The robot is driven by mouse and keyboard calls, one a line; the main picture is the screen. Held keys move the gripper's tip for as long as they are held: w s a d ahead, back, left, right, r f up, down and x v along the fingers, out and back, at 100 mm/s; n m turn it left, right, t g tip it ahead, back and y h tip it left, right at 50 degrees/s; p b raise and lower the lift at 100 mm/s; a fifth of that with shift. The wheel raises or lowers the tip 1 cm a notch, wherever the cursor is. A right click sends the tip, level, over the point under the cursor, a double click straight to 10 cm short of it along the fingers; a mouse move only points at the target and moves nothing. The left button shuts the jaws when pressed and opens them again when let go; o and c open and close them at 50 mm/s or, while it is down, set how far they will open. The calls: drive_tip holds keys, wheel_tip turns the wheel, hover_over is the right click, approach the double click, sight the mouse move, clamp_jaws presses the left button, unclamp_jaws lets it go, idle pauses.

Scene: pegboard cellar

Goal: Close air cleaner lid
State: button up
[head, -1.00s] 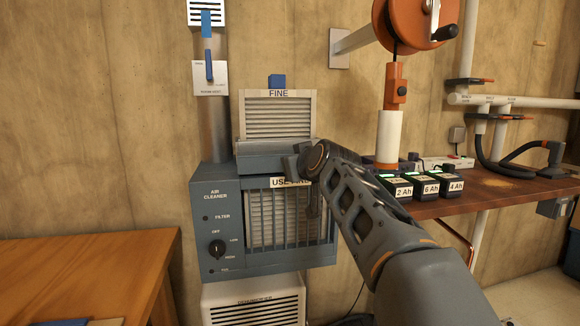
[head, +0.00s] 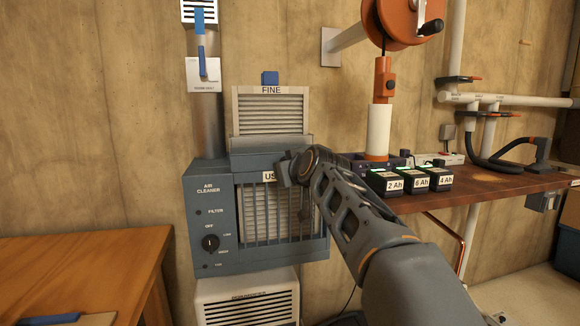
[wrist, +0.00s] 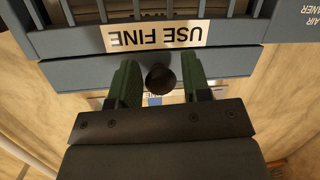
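The blue-grey air cleaner (head: 208,225) is on the wall with a dial on its left part and a barred front. A blue-grey panel (head: 250,147), apparently the lid, lies in front of the filter's lower part. The wrist view, upside down, shows a dark round knob (wrist: 160,78) beside the USE FINE label (wrist: 155,36). My gripper (wrist: 159,80) is open, its green fingers on either side of the knob with small gaps. In the head view my gripper (head: 290,168) partly covers the label.
A wooden bench (head: 75,275) is at the lower left. A shelf (head: 465,196) at right carries several batteries (head: 420,180). An orange reel (head: 402,20) hangs above it. A white vented unit (head: 247,300) is below the cleaner.

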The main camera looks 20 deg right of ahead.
drive_tip(key=shift+o, duration=0.8)
drive_tip(key=shift+w+a+f, duration=0.1)
drive_tip(key=shift+w+f, duration=0.05)
drive_tip(key=shift+w, duration=0.05)
drive_tip(key=shift+o, duration=0.7)
drive_tip(key=shift+s, duration=0.1)
drive_tip(key=shift+o, duration=0.2)
drive_tip(key=shift+r, duration=0.2)
drive_tip(key=p+v, duration=0.1)
drive_tip(key=v, duration=1.2)
drive_tip(key=shift+s+p, duration=0.3)
drive_tip(key=shift+s, duration=0.1)
